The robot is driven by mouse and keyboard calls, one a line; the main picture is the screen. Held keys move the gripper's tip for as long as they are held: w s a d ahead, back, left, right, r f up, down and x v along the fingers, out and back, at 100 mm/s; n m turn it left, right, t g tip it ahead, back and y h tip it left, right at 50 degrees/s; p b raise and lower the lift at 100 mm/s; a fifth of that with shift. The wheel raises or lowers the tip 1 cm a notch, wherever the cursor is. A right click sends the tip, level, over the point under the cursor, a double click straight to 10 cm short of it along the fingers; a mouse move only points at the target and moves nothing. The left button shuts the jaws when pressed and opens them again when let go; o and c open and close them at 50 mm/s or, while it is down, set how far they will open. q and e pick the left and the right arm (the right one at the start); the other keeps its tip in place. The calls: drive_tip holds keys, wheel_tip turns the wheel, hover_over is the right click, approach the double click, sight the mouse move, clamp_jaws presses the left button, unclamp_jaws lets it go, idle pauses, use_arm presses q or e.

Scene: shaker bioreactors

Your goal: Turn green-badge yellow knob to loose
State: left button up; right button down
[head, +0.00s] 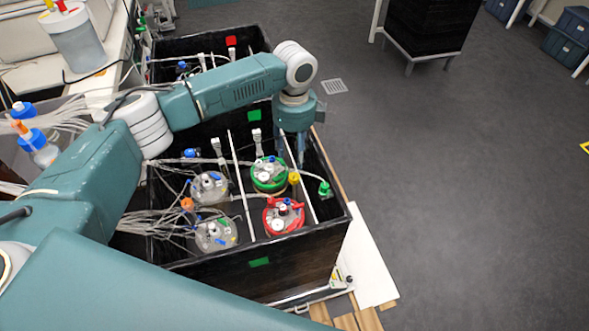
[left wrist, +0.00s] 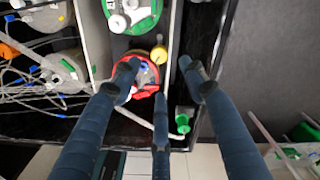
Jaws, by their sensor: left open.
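The yellow knob (head: 294,178) sits on the right side of the black shaker box (head: 290,265) with green badges (head: 260,262) (head: 254,115), beside the green-lidded vessel (head: 268,172). My left gripper (head: 293,165) points down over the box's right side, just above the yellow knob. In the left wrist view, the yellow knob (left wrist: 158,53) shows between the fingertips of my open left gripper (left wrist: 158,70); no finger visibly touches it. A finger partly covers the red-lidded vessel (left wrist: 138,75). My right gripper is not in view.
A red-lidded vessel (head: 284,215) and two clear vessels (head: 209,187) (head: 215,234) stand in the box with tubing. A green knob (head: 324,188) is near its right wall. A second box with a red badge (head: 231,41) is behind. Open floor (head: 450,180) lies right.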

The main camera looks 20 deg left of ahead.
use_arm(q)
hover_over(295, 176)
drive_tip(key=f, duration=0.4)
drive_tip(key=shift+s+f+p, duration=0.2)
drive_tip(key=shift+f+p, duration=0.15)
drive_tip(key=shift+p, duration=0.05)
drive_tip(key=f, duration=0.3)
drive_tip(key=shift+w+a, duration=0.1)
drive_tip(key=shift+w, duration=0.1)
drive_tip(key=shift+f, duration=0.95)
drive_tip(key=c, duration=0.8)
clamp_jaws()
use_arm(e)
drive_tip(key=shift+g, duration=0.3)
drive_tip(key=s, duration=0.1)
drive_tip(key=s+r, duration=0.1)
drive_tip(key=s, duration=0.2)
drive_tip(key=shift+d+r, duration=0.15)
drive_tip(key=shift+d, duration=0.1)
